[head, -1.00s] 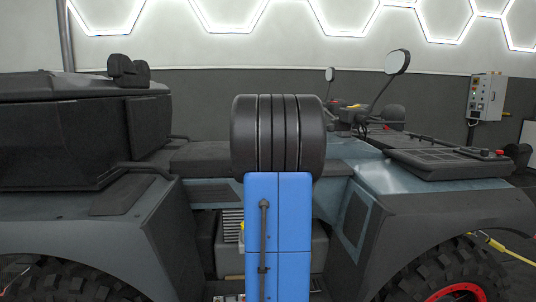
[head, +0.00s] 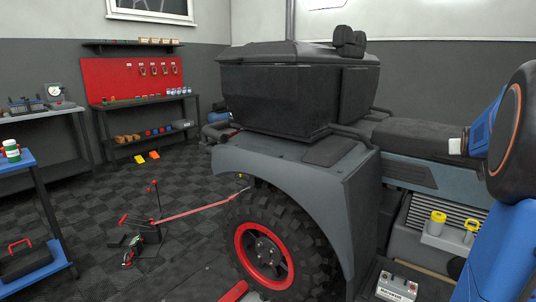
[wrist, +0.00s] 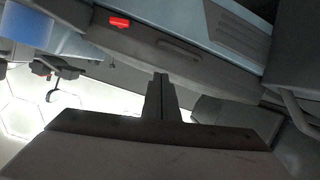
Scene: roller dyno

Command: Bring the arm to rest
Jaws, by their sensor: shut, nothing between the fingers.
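My gripper (wrist: 160,95) shows in the wrist view with its two dark fingers together and nothing between them. It points toward the vehicle's body, with free space visible around the fingertips. In the head view my blue and black arm (head: 505,225) fills the right edge, in front of the vehicle. The gripper itself is hidden or out of frame there.
A grey off-road vehicle (head: 300,175) with a large tyre (head: 300,235) stands close ahead. A battery (head: 397,287) lies low beside it. A red strap (head: 195,210) runs from the wheel to a floor stand. A blue cart (head: 45,215) is at left.

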